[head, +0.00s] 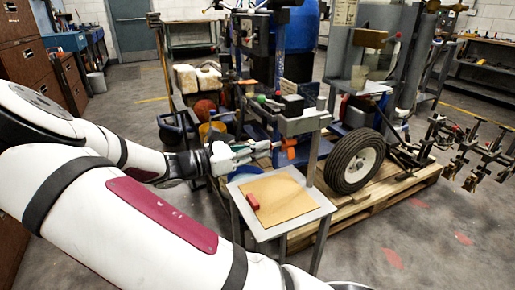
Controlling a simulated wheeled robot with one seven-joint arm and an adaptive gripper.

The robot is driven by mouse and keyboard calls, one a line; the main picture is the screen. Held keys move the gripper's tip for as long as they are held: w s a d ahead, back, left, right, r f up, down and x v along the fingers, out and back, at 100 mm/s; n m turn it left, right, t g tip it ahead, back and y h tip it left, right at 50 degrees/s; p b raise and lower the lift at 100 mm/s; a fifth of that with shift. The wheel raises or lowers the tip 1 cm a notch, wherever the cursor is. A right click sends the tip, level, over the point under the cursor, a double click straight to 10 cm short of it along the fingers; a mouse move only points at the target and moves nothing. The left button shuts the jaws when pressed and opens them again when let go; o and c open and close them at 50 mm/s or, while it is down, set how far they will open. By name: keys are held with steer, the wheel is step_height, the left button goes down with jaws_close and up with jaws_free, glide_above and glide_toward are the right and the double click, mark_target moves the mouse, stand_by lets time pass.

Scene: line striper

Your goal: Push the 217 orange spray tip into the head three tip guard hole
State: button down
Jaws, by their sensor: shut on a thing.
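My gripper (262,148) reaches in from the left, above the back edge of a small grey stand. It is shut on a small orange piece at its fingertips, which looks like the orange spray tip (289,146). Any number on it is too small to read. A row of several dark spray heads with brass-coloured parts (480,152) hangs at the far right, well apart from my gripper. I cannot tell which is head three, and the tip guard holes are too small to make out.
A line striper with a black tyre (354,161) stands on a wooden pallet (405,186) between my gripper and the heads. Open floor lies at the front right.

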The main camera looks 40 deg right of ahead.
steer(key=shift+s+d+p, duration=0.15)
steer(key=shift+d+p, duration=0.2)
steer(key=shift+d, duration=0.25)
stand_by(0.6)
steer(key=shift+p, duration=0.55)
stand_by(0.4)
steer(key=shift+p+x, duration=0.35)
steer(key=shift+x, duration=0.85)
steer(key=c, duration=1.3)
jaws_free()
steer(key=p+v, duration=0.3)
steer(key=v, duration=0.4)
